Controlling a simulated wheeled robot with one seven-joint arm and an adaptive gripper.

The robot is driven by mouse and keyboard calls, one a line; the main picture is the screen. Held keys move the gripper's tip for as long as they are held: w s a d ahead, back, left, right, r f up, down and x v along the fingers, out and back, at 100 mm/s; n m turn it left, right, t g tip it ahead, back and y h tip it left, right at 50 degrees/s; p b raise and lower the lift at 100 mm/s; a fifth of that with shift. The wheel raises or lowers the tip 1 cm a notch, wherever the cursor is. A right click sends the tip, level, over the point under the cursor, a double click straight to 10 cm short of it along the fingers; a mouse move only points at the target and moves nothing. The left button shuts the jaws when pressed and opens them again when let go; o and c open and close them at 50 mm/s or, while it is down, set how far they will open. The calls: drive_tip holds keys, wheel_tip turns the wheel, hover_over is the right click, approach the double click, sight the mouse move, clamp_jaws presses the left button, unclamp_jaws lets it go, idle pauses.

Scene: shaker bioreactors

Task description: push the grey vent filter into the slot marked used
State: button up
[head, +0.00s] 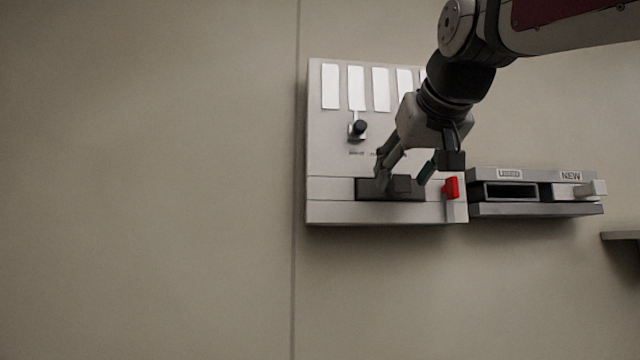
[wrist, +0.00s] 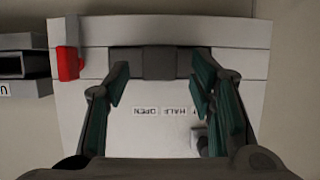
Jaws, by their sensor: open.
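The grey vent filter (head: 402,187) appears as a dark grey block in the dark recess low on the wall panel. In the wrist view the block (wrist: 158,62) lies ahead, between the lines of the fingers. My gripper (head: 408,172) is open in front of the panel, its fingers spread on either side of the block; it also shows in the wrist view (wrist: 160,83). I cannot tell whether the fingers touch it. The slot marked used (head: 511,191) is an empty dark opening in the rack right of the panel.
A red lever (head: 451,188) stands between the recess and the rack. A pale block (head: 592,189) sticks out of the slot marked NEW. A black knob (head: 360,127) projects from the panel (head: 330,190). A ledge (head: 622,236) is at far right. The wall at left is bare.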

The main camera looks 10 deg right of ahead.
drive_tip(key=shift+x, duration=1.3)
clamp_jaws()
drive_tip(key=shift+s, duration=0.1)
drive_tip(key=shift+s, duration=0.3)
drive_tip(key=s, duration=0.6)
drive_tip(key=shift+s, duration=0.35)
idle(1.9)
drive_tip(key=shift+s, duration=1.4)
